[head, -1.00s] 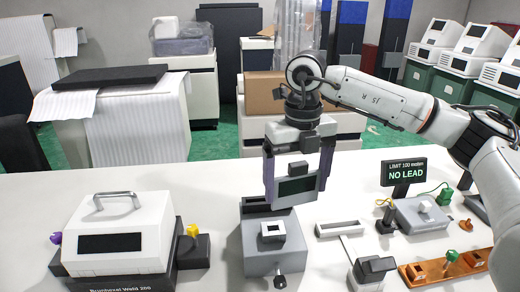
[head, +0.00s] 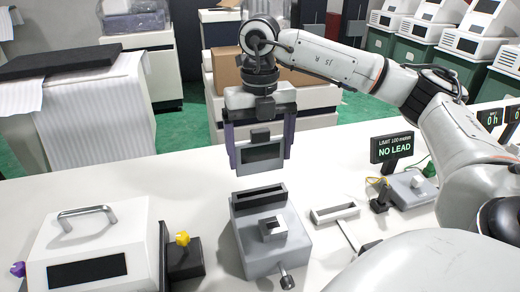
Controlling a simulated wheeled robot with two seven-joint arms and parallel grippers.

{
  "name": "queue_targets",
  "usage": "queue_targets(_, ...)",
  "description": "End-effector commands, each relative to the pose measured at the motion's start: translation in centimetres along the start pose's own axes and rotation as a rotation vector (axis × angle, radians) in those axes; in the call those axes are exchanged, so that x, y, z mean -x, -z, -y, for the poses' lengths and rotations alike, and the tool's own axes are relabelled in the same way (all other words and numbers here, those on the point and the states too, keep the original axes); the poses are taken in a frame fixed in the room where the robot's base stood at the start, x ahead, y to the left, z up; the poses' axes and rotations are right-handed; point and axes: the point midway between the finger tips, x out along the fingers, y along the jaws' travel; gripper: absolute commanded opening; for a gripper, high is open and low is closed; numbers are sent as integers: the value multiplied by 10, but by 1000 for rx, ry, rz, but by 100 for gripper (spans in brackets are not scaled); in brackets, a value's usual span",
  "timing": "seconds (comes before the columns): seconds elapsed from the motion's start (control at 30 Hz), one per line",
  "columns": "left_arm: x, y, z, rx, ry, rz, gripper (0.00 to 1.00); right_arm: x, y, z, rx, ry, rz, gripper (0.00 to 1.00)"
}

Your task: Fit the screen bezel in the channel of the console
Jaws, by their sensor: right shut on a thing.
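The screen bezel (head: 262,157), a grey frame with a dark panel, hangs upright between the dark fingers of my right gripper (head: 259,162). The gripper is shut on it. The console (head: 246,233) is a grey box on the white table, below the bezel in the head view. Its channel (head: 259,197) is a dark slot in a raised block along its back edge. The bezel is apart from the channel, with white table showing between them. The channel looks empty. My left gripper is not in view.
A small white tray (head: 335,213), a NO LEAD sign (head: 391,148) and a grey box (head: 411,190) are on the right. The table behind the console is clear.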

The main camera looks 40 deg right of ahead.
Motion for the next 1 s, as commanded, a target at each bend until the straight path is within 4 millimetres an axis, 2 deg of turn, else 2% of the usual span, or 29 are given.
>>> queue_targets(0.5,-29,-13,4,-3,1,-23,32,-48,0,0,0,-2,0,62)
queue_targets(1.0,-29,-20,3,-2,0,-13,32,-54,0,0,0,-1,1,62)
